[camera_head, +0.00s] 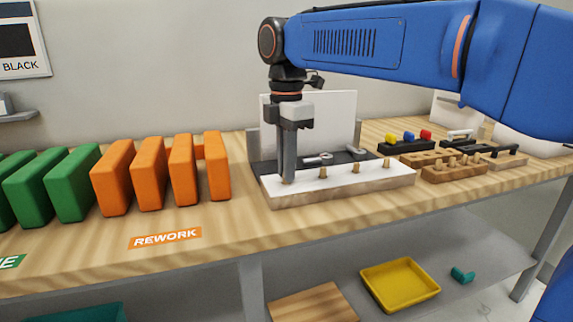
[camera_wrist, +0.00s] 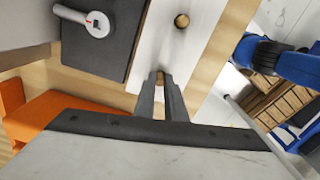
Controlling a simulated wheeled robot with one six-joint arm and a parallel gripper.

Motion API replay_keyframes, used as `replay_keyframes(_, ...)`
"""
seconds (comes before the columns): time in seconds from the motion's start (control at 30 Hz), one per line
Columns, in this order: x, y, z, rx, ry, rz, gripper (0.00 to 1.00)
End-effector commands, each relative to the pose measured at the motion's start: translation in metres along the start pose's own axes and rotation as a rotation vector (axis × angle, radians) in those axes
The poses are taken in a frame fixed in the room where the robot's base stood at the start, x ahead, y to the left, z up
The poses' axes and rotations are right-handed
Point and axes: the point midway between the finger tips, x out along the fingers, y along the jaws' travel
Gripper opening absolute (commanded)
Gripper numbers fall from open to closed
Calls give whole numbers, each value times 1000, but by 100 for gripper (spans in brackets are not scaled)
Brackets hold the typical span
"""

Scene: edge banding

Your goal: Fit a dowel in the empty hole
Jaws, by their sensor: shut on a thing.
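A long board with a white top and wooden edges (camera_head: 340,180) lies on the bench. Three dowels stand in its top in a row: one left (camera_head: 321,171), one middle (camera_head: 355,167) and one right (camera_head: 386,162). My gripper (camera_head: 288,179) points straight down at the board's left end, shut on a dowel (camera_head: 287,181) low at the board's top. In the wrist view my gripper (camera_wrist: 160,78) pinches this dowel over the white face, and a standing dowel (camera_wrist: 181,21) shows beyond. The fingers hide the hole, and I cannot tell whether the held dowel is in it.
A dark mat (camera_head: 258,168) with a metal tool (camera_head: 318,158) lies behind the board, before an upright white panel (camera_head: 335,115). Orange blocks (camera_head: 215,166) stand to the left. A wooden holder with pegs (camera_head: 455,171) and a black tray (camera_head: 405,147) are right. The front bench strip is clear.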

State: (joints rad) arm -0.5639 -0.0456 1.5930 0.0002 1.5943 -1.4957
Motion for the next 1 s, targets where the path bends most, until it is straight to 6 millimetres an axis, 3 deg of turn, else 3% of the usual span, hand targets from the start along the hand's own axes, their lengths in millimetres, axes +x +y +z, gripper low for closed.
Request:
replay_keyframes(0.37, 1, 0, 0, 0, 0, 0, 0)
replay_keyframes(0.4, 1, 0, 0, 0, 0, 0, 13)
replay_keyframes(0.5, 1, 0, 0, 0, 0, 0, 32)
replay_keyframes(1.0, -8, 0, 0, 0, 0, 1, 32)
